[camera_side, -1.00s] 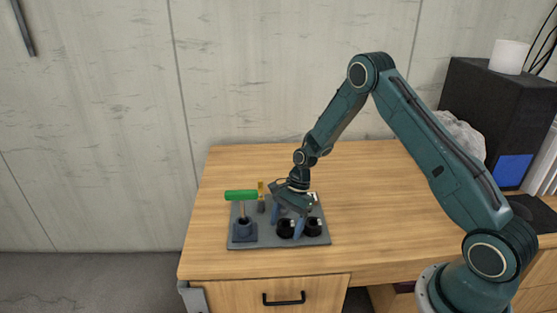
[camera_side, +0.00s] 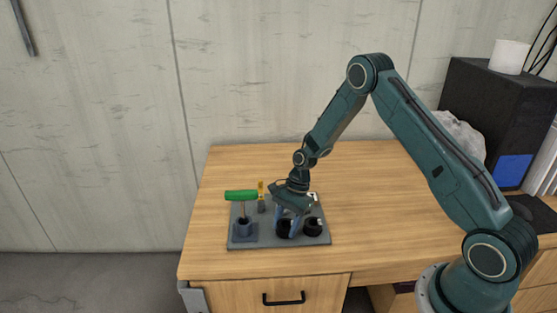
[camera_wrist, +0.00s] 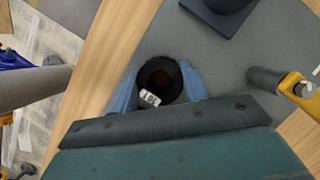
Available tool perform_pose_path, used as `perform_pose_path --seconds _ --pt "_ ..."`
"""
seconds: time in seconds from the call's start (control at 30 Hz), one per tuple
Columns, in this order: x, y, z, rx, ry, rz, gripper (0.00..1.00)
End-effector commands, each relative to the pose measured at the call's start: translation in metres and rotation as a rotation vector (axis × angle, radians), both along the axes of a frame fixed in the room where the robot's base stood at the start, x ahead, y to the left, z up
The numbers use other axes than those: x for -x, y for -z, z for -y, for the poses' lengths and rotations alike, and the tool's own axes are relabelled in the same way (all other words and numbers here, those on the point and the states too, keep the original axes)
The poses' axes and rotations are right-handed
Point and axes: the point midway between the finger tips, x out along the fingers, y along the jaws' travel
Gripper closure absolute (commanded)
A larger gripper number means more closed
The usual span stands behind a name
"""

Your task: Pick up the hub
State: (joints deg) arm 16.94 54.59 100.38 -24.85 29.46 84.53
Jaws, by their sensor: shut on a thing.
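The hub, a short black hollow cylinder (camera_wrist: 153,70), sits between the two blue fingers of my gripper (camera_wrist: 160,87) in the wrist view. A small white tag with dark marks shows at its near rim. In the side view the hub (camera_side: 284,230) is low between the fingers of my gripper (camera_side: 287,224), at the front of the grey board (camera_side: 268,242). My gripper points down and is shut on the hub, with a finger on each side. The hub appears still down at the board; the fingers hide part of it.
A second black cylinder (camera_side: 313,227) stands close to the right on the board. To the left is a dark block (camera_side: 244,233) with an upright rod and green bar (camera_side: 241,195). A yellow-topped piece (camera_side: 261,190) stands behind.

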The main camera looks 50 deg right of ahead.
Motion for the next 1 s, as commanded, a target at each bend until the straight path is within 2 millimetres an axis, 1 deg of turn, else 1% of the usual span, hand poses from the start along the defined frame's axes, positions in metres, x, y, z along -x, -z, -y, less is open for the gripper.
perform_pose_path --seconds 0.27,0.47,0.67,0.87,1.0 --pt "-0.001 -0.005 0.0 0.0 0.0 0.002 0.86" --pt "-0.001 -0.022 0.0 0.0 -0.001 0.004 0.86" --pt "-0.001 -0.052 0.0 0.001 0.001 0.005 0.86" --pt "-0.001 -0.094 0.0 0.002 -0.001 0.006 0.86" --pt "-0.001 -0.126 0.0 0.002 0.0 0.006 0.86"
